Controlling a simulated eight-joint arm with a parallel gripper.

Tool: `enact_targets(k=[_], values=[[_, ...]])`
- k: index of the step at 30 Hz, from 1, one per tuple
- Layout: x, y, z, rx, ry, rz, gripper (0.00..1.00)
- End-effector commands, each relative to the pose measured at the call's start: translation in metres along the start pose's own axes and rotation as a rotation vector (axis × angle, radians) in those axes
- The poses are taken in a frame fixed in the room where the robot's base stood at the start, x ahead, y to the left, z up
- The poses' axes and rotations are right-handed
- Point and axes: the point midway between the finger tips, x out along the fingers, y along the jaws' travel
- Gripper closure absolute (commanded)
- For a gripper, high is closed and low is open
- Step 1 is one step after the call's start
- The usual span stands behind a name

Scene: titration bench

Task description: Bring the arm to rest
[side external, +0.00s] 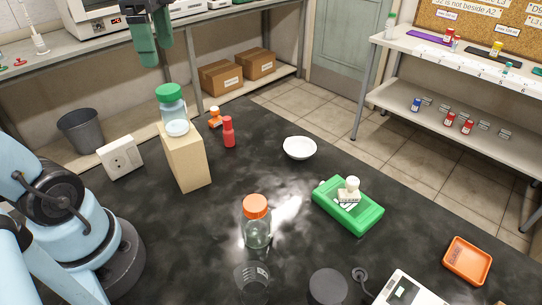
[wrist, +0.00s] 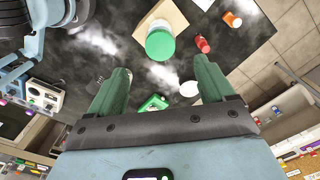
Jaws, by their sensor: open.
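My gripper (side external: 153,50) shows at the top of the side external view, raised well above the bench with its two green fingers apart and nothing between them. In the wrist view my gripper (wrist: 168,85) is also open and empty. Part of my light-blue arm shows at the left of the side view. The black bench top (side external: 110,215) lies below. A green-capped jar (side external: 171,105) stands on a wooden block (side external: 187,160); its green lid (wrist: 160,45) shows beyond the fingers in the wrist view.
An orange-capped bottle (side external: 257,228), a glass beaker (side external: 252,280), a white bowl (side external: 299,148), a red bottle (side external: 229,133), a green tray (side external: 360,216) and an orange tray (side external: 467,262) stand on the bench. Shelves line the back left and right.

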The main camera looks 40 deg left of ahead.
Motion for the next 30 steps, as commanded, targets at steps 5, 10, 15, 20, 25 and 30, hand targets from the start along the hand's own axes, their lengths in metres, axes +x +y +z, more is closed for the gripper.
enact_targets(k=[5, 10, 15, 20, 25, 30], values=[[0.0, 0.0, 0.0, 0.0, 0.0, 0.0, 0.18], [0.005, 0.0, 0.0, 0.0, 0.0, 0.0, 0.18], [0.022, 0.0, 0.0, 0.0, 0.0, 0.0, 0.18], [0.046, 0.0, 0.0, 0.0, 0.0, 0.0, 0.18], [0.071, 0.0, 0.0, 0.0, 0.0, 0.0, 0.18], [0.094, 0.0, 0.0, 0.0, 0.0, 0.0, 0.18]])
